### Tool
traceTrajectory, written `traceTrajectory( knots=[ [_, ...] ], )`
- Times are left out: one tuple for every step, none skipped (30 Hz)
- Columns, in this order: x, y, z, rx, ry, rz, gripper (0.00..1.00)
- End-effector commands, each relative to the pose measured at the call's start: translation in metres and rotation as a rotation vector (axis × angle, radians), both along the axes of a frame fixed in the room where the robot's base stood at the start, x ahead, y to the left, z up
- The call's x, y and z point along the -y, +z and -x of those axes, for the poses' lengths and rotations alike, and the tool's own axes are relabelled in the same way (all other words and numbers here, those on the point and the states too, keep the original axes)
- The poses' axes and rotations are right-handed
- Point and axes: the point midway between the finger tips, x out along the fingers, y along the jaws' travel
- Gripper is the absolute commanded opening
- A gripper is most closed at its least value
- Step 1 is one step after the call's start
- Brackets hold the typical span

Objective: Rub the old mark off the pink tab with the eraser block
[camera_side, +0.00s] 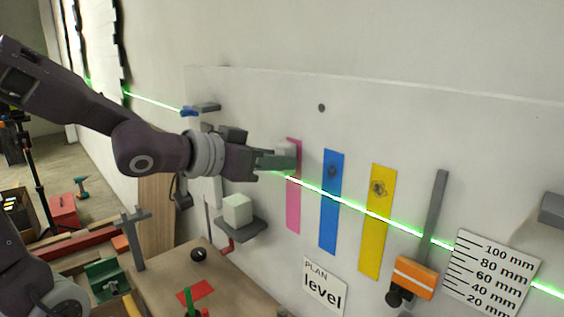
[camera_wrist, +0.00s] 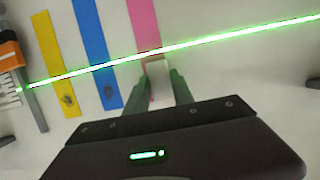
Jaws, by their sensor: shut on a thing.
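The pink tab (camera_side: 293,210) is a vertical strip on the white wall panel, left of a blue tab (camera_side: 330,215) and a yellow tab (camera_side: 377,230). My gripper (camera_side: 285,160) is at the upper part of the pink tab, shut on a whitish eraser block (camera_side: 285,148). In the wrist view the eraser block (camera_wrist: 158,80) sits between the green fingers, over the end of the pink tab (camera_wrist: 144,30). Whether it touches the tab is unclear. Any mark on the pink tab is hidden behind the block and fingers. The blue and yellow tabs show dark scribbles.
A green laser line (camera_side: 350,205) crosses the panel and all tabs. A grey shelf (camera_side: 240,228) with a pale cube (camera_side: 237,209) juts out below left of my gripper. An orange slider (camera_side: 414,277) and a millimetre scale (camera_side: 492,275) are at the right.

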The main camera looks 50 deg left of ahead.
Motion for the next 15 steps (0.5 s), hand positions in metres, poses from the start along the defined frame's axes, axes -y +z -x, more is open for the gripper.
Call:
traceTrajectory(
  knots=[
    [-0.01, 0.002, -0.002, 0.005, 0.017, 0.007, 0.0],
    [-0.011, 0.003, -0.003, 0.005, 0.018, 0.007, 0.0],
    [-0.014, 0.003, -0.003, 0.005, 0.02, 0.007, 0.0],
    [-0.015, 0.002, -0.003, 0.005, 0.02, 0.007, 0.0],
    [-0.015, 0.003, -0.003, 0.005, 0.02, 0.007, 0.0],
    [-0.016, 0.003, -0.003, 0.005, 0.021, 0.008, 0.0],
    [-0.016, 0.003, -0.003, 0.005, 0.022, 0.008, 0.0],
    [-0.016, 0.003, -0.003, 0.006, 0.023, 0.007, 0.0],
    [-0.016, 0.003, -0.003, 0.006, 0.024, 0.008, 0.0],
    [-0.016, 0.003, -0.003, 0.006, 0.024, 0.008, 0.0],
    [-0.017, 0.003, -0.003, 0.006, 0.025, 0.009, 0.0],
    [-0.016, 0.004, -0.002, 0.007, 0.024, 0.008, 0.0],
    [-0.016, 0.004, 0.001, 0.008, 0.024, 0.008, 0.0],
    [-0.016, 0.004, 0.004, 0.008, 0.023, 0.007, 0.0],
    [-0.015, 0.004, 0.01, 0.008, 0.022, 0.007, 0.0]
  ],
)
